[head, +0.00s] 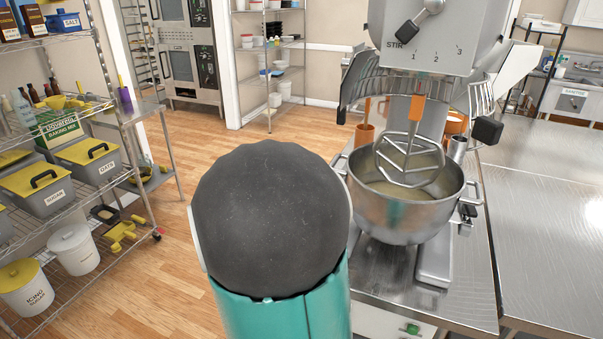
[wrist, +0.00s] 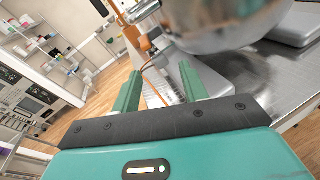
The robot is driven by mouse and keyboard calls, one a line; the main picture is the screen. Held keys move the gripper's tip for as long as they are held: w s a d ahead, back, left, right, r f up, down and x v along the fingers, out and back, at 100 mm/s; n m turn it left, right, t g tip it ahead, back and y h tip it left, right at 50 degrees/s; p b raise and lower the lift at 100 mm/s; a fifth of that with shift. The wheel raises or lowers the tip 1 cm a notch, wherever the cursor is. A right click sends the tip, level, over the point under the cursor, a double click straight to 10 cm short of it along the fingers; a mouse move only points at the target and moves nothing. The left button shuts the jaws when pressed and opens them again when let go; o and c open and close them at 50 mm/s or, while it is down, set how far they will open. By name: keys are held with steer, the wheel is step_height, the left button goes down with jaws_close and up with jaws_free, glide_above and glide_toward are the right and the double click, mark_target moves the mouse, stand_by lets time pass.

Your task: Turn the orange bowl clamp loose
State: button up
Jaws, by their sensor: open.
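The steel mixer bowl (head: 405,218) hangs under the stand mixer (head: 420,50) on the right in the head view. Its rounded underside (wrist: 230,25) fills the upper middle of the wrist view. An orange lever-like part (wrist: 130,33) shows left of the bowl in the wrist view; I take it for the bowl clamp, but its shape is partly unclear. My gripper (wrist: 160,88) is open, its two green fingers apart, below the bowl and the orange part. Nothing is clearly held between the fingers. In the head view my arm hides the gripper, and I cannot make out the clamp.
A steel table (head: 545,205) carries the mixer. A wire shelf (head: 75,130) with bins stands at left. The wooden floor (head: 165,270) between is clear.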

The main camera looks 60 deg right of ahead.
steer(key=d+n, duration=0.1)
steer(key=d, duration=0.5)
steer(key=d+f+n+t+h, duration=0.1)
steer(key=d+n, duration=0.1)
steer(key=d, duration=0.3)
steer(key=w+d+n, duration=0.1)
steer(key=d, duration=0.5)
steer(key=shift+d+f+t+h, duration=0.2)
steer(key=shift+d+t+h, duration=0.15)
steer(key=shift+t+h, duration=0.05)
steer(key=shift+c, duration=0.4)
jaws_close()
steer(key=shift+w, duration=0.1)
